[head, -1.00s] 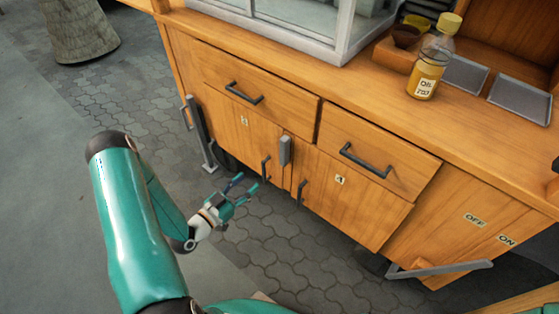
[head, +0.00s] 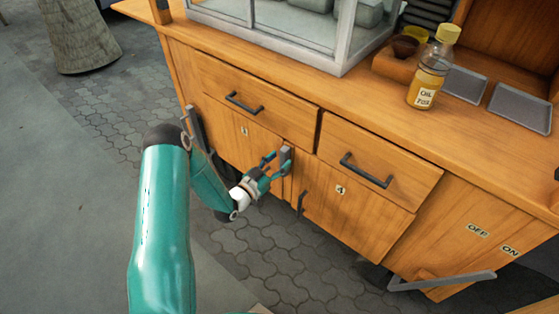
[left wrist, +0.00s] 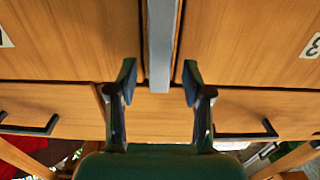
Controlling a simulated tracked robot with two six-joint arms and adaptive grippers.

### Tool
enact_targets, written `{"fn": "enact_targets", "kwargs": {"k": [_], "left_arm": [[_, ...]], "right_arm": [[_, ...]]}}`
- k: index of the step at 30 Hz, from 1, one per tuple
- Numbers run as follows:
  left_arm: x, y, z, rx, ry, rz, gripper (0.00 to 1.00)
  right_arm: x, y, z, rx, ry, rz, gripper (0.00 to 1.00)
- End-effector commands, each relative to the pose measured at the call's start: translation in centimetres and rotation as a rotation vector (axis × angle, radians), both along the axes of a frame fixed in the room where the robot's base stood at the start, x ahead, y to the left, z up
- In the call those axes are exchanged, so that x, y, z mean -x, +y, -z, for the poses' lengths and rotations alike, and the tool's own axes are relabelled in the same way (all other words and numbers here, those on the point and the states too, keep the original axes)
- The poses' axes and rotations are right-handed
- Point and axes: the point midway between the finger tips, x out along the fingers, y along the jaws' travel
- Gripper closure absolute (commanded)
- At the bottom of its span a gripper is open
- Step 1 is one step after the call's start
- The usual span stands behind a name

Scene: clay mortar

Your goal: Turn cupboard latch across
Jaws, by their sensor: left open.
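The cupboard latch (head: 286,154) is a short grey bar standing upright at the top of the seam between the two lower cupboard doors. In the left wrist view the latch (left wrist: 161,45) comes down from the top edge, between the two fingers. My left gripper (head: 278,162) is open at the latch. In the left wrist view the gripper (left wrist: 159,78) has one finger on each side of the bar, with a visible gap on both sides. The left door's handle is hidden behind the gripper. My right gripper is out of view.
Two drawers with dark handles, the left (head: 244,103) and the right (head: 366,171), are above the doors. The right door's handle (head: 301,204) is near the latch. An oil bottle (head: 432,72) stands on the counter. A grey lever (head: 442,281) juts out low at the right.

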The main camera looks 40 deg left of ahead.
Motion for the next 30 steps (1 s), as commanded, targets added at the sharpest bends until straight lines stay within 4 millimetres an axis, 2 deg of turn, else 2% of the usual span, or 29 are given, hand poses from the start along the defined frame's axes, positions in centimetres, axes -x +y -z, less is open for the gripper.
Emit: {"fn": "enact_targets", "kwargs": {"k": [4,12,14,21,30], "left_arm": [[-0.83,-0.1,0.0,0.0,0.0,0.0,0.5],[-0.92,-0.13,0.01,0.001,0.001,0.0,0.5],[-0.92,-0.14,0.01,0.001,0.001,0.0,0.58],[-0.92,-0.16,0.01,0.001,0.001,0.001,0.98],[-0.93,-0.22,0.09,-0.012,0.0,0.001,1.0]], "right_arm": [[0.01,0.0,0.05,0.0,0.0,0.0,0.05],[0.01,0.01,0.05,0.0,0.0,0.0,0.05],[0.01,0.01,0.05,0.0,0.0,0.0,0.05],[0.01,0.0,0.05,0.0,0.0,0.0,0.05],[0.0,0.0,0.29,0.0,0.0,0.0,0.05]]}}
